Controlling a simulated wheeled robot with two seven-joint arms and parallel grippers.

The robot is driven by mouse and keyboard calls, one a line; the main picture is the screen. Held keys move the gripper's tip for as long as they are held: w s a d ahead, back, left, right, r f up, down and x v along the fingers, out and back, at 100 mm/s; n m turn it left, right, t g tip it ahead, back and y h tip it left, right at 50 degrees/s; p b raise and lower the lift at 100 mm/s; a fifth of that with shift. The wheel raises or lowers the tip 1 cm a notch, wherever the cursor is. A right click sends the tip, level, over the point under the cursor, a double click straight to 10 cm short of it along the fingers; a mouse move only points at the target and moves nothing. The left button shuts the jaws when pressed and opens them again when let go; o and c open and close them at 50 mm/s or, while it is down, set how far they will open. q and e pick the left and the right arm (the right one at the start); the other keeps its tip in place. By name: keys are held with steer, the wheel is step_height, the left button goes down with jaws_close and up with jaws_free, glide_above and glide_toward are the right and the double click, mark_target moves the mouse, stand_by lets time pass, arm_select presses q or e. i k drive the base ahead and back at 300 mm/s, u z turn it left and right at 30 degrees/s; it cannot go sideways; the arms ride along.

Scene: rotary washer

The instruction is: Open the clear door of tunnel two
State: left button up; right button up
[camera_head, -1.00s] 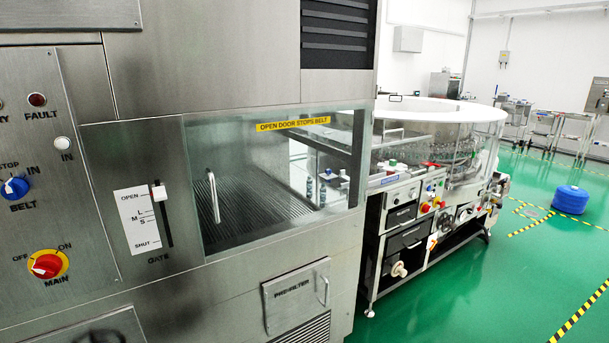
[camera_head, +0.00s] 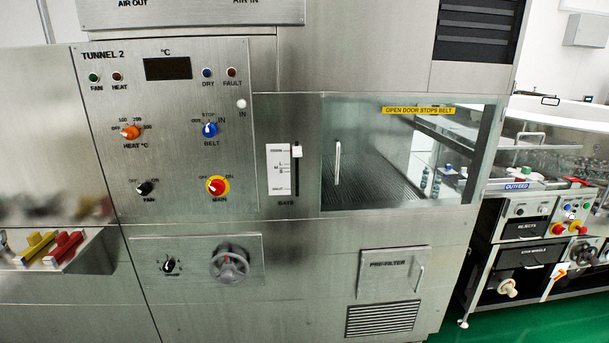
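The clear door (camera_head: 388,155) of tunnel two is a glass panel at right of centre, with a yellow label reading "OPEN DOOR STOPS BELT" (camera_head: 418,110) along its top. It looks closed. Its upright metal handle (camera_head: 337,163) is near the left edge of the glass. Behind the glass I see a ribbed belt (camera_head: 372,181). The "TUNNEL 2" control panel (camera_head: 170,100) is to the left of the door. Neither of my grippers shows in the head view.
A gate slider (camera_head: 296,153) sits between panel and door. A handwheel (camera_head: 229,264) and a pre-filter cover (camera_head: 393,274) are below. A shelf with yellow and red handles (camera_head: 66,247) sticks out at left. The outfeed machine (camera_head: 530,235) stands at right, with green floor (camera_head: 530,325) below.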

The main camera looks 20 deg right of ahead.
mark_target(386, 109)
steer(key=u, duration=0.35)
steer(key=k, duration=0.8)
steer(key=z, duration=0.7)
steer(key=i, duration=0.9)
steer(key=z, duration=0.95)
